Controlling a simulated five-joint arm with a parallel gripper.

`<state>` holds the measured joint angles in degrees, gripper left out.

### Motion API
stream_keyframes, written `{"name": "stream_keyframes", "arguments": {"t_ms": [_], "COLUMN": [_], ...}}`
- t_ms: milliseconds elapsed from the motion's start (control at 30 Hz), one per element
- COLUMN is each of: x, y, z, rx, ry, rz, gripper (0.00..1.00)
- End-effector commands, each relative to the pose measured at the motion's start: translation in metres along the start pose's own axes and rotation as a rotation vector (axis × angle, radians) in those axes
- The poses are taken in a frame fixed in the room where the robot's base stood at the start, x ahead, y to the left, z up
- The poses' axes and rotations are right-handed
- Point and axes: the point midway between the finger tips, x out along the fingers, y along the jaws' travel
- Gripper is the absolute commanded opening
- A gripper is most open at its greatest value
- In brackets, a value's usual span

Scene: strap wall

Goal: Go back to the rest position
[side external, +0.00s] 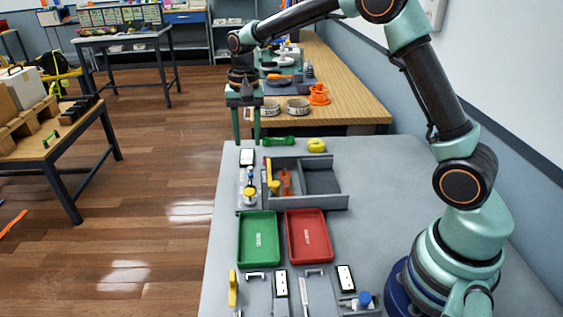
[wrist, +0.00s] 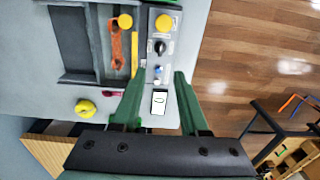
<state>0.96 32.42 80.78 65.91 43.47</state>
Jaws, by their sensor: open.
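My gripper (side external: 246,140) is open and empty, pointing down above the far left edge of the grey table (side external: 390,200). In the wrist view, my gripper (wrist: 160,75) has its two green fingers apart, on either side of a white switch plate (wrist: 159,102) on the table below. A narrow control panel (wrist: 160,48) with a yellow button, a black knob and a blue knob lies just beyond the fingertips. The fingers appear to touch nothing. My arm reaches from the right across the top of the side view.
A grey divided tray (side external: 325,190) holds orange and yellow items. A green tray (side external: 258,238) and a red tray (side external: 308,236) lie nearer. A green tool (side external: 278,141) and a yellow ring (side external: 316,145) lie near the far edge. A wooden bench (side external: 350,100) stands behind.

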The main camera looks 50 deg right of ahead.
Motion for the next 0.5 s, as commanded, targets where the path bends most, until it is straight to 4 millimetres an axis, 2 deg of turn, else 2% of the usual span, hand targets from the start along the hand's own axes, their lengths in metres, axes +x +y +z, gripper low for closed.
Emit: {"name": "stream_keyframes", "arguments": {"t_ms": [300,500], "x": [-0.068,-0.096], "y": [0.034,0.063], "z": [0.039,0.071], "rx": [-0.217,-0.371], "ry": [0.111,0.198], "rz": [-0.086,-0.13], "gripper": [0.44,0.44]}}
